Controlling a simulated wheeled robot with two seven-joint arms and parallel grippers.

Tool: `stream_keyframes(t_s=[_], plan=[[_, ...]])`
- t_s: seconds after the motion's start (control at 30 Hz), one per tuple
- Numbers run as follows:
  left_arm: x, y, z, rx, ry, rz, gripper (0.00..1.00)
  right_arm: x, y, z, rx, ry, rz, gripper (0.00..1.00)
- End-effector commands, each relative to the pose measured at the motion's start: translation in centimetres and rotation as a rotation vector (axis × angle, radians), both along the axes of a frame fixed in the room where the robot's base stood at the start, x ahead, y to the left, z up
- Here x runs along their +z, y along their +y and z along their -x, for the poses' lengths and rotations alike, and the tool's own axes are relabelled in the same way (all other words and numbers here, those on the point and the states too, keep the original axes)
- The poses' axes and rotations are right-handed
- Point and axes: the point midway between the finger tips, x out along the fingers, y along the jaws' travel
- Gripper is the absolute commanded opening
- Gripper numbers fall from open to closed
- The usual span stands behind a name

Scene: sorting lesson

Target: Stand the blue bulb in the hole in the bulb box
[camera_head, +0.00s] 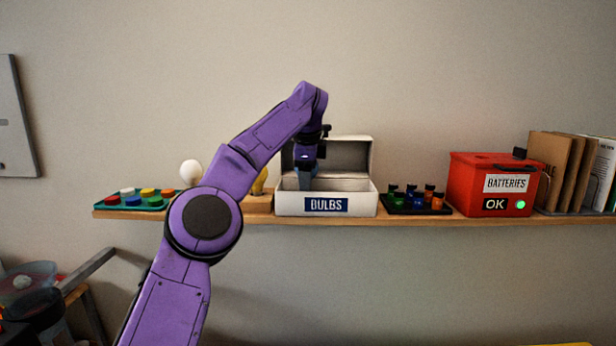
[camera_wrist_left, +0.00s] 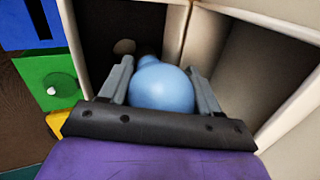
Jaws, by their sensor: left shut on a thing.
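The bulb box (camera_head: 362,204) is a white box labelled BULBS, lid raised, on the wall shelf. My left gripper (camera_head: 304,178) points down into its open top, left of the middle. In the left wrist view the gripper (camera_wrist_left: 160,82) is shut on the blue bulb (camera_wrist_left: 163,86), with its round glass between the two fingers. The bulb is over or inside one compartment of the box (camera_wrist_left: 189,40), close to the divider. My right gripper is not in view.
A white bulb (camera_head: 191,172) and a yellow bulb (camera_head: 260,181) stand left of the box, partly behind my arm. A green tray (camera_head: 100,206) of coloured pieces is farther left. A dark rack (camera_head: 398,208) of small coloured items and a red BATTERIES box (camera_head: 466,178) are to the right.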

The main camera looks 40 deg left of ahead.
Motion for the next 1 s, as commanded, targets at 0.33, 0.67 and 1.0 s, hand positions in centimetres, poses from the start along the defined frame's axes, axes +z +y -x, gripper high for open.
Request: stream_keyframes(t_s=[0.33, 0.67, 1.0], plan=[[-0.95, -0.22, 0.00, 0.002, 0.019, 0.012, 0.46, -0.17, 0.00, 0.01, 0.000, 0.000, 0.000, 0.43], [-1.03, -0.29, -0.07, 0.000, 0.019, 0.013, 0.46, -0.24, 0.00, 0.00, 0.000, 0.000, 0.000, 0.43], [-0.20, -0.38, -0.14, -0.001, 0.020, 0.012, 0.45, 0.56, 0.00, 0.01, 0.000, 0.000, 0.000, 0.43]])
